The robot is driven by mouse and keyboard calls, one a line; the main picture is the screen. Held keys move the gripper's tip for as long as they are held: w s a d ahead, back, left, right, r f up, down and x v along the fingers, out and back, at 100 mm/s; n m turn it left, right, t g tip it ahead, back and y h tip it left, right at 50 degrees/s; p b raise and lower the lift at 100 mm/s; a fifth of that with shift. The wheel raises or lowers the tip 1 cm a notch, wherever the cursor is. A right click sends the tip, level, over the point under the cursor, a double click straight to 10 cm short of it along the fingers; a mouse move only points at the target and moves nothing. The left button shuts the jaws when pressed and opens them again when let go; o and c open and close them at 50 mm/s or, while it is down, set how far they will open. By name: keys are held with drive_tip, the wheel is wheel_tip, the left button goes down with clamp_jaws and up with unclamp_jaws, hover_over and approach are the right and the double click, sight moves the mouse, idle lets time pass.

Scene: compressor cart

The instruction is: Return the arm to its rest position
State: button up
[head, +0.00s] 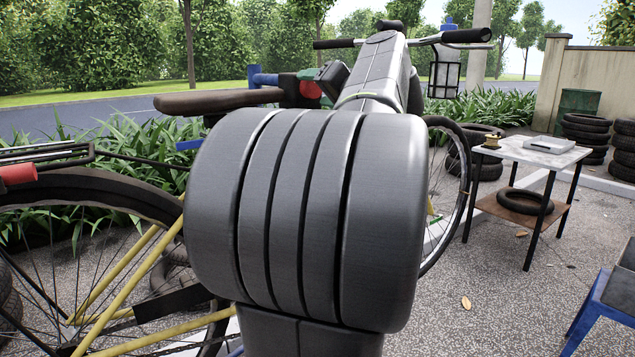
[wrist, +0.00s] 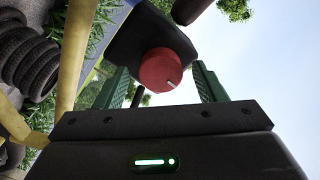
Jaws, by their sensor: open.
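My arm's large dark joint fills the middle of the head view and hides much of what lies behind it. My gripper is open in the wrist view (wrist: 160,76), its two green fingers well apart. Between and beyond them is a red round knob (wrist: 167,70) on a dark box (wrist: 135,42). I cannot tell how far the knob is from the fingers; a gap shows on both sides of it. In the head view a red part (head: 310,91) and a green part show behind my arm, partly hidden.
A brown saddle (head: 218,101) and yellow bicycle frame (head: 125,280) are close on the left. Handlebars (head: 465,36) cross behind the arm. A white-topped table (head: 535,155) stands right, with stacked tyres (head: 586,135) behind. A blue stool (head: 610,295) is at the right edge. Paving between is open.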

drive_tip(key=shift+w+a, duration=0.25)
